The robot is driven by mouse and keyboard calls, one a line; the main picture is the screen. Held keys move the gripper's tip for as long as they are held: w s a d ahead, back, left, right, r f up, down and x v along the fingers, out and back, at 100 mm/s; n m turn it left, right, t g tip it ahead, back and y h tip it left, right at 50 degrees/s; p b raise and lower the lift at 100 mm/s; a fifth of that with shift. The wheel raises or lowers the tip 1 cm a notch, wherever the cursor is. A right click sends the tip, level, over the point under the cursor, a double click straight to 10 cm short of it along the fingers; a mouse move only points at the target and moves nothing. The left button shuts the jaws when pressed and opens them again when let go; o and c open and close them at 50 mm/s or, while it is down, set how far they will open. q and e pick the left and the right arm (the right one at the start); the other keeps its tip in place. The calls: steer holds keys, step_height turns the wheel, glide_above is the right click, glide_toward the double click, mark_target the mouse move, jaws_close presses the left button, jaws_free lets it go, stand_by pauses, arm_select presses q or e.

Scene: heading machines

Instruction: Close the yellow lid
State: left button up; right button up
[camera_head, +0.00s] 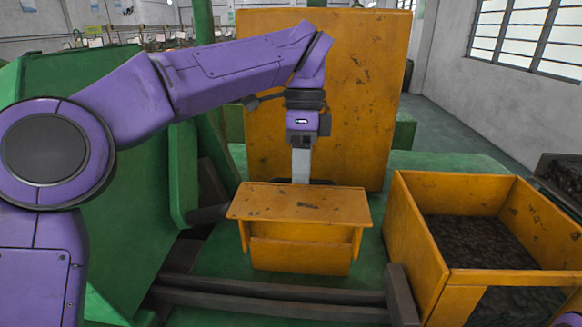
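The yellow lid (365,90) is a large, scuffed yellow panel standing upright behind my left gripper. Below and in front of it is a smaller yellow box-like part (300,255) with a flat, worn top. My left gripper (301,172) points down between the upright panel and this part. Its fingertips are partly hidden behind the flat top's rear edge, so I cannot tell whether it touches anything or how wide the fingers are. My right gripper is out of view.
A yellow open bin (418,247) with dark, granular contents stands at right. Green machine panels (140,215) fill the left, partly behind my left arm. Dark rails (270,298) run across the front. Open floor (455,130) shows behind, at right.

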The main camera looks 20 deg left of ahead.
arm_select(q)
steer(key=shift+s+a+r, duration=0.15)
steer(key=shift+s, duration=0.2)
steer(key=shift+s+a, duration=0.15)
steer(key=c, duration=0.4)
jaws_close()
steer(key=shift+w, duration=0.3)
steer(key=shift+s, duration=0.1)
